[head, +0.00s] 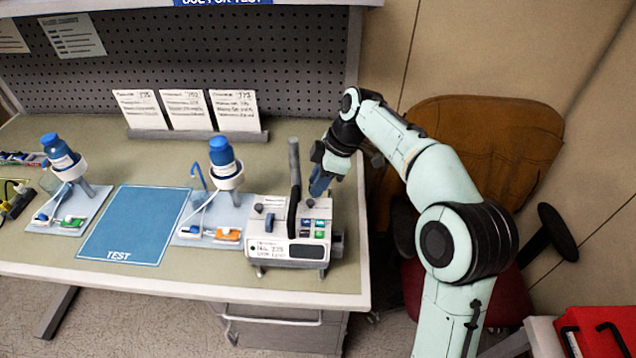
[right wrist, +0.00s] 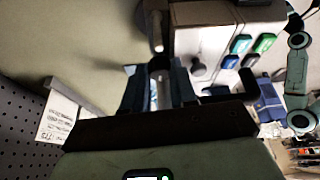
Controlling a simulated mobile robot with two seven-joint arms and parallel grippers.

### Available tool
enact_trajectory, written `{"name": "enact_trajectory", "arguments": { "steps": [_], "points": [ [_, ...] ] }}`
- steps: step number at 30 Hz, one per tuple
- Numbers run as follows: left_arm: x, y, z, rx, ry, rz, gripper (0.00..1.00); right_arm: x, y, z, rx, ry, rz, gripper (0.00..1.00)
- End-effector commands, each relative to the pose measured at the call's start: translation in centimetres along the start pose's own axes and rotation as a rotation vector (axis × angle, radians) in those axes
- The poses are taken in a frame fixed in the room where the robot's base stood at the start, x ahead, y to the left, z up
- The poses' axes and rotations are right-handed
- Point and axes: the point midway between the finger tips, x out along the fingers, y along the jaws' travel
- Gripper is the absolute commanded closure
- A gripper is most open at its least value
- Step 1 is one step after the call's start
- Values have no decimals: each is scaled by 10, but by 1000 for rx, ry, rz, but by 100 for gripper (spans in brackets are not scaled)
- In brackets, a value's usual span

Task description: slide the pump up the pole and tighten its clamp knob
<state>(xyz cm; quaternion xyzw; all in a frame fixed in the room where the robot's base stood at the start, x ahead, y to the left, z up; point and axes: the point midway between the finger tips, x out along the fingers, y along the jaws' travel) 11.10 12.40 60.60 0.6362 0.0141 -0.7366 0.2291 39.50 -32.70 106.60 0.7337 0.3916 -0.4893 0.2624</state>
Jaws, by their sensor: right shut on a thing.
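The white pump (head: 285,247) stands at the right end of the bench, with coloured buttons, a black handle and small black knobs on top. In the right wrist view its buttoned face (right wrist: 232,45) is at upper right. A short grey pole (head: 294,158) rises upright behind the handle; its round end shows in the wrist view (right wrist: 157,44). My right gripper (head: 318,188) reaches down at the pump's back right, just right of the pole. It is shut on a pale upright part with a dark top (right wrist: 160,72); I cannot tell whether this is the clamp knob. My left gripper is out of view.
A blue TEST mat (head: 135,225) lies left of the pump. Blue-capped bottles (head: 222,155) on stands and trays flank it. Three cards (head: 186,110) stand behind, before a pegboard (head: 215,60). A brown chair (head: 485,140) is right of the bench (head: 120,165), near my right arm.

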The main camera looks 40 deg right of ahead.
Motion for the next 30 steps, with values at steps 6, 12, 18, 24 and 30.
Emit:
{"name": "enact_trajectory", "arguments": {
  "steps": [6, 12, 18, 24, 30],
  "points": [
    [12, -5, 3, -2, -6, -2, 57, 2, -3, 0, 183, 0, 75, 100],
    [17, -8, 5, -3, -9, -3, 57, 1, -5, 0, 329, -1, 136, 100],
    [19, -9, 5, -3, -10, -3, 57, 2, -6, -1, 441, -2, 180, 100],
    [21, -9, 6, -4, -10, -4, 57, 2, -6, -1, 506, -3, 207, 100],
    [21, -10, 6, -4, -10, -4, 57, 2, -6, -1, 533, -3, 216, 100]
  ]
}}
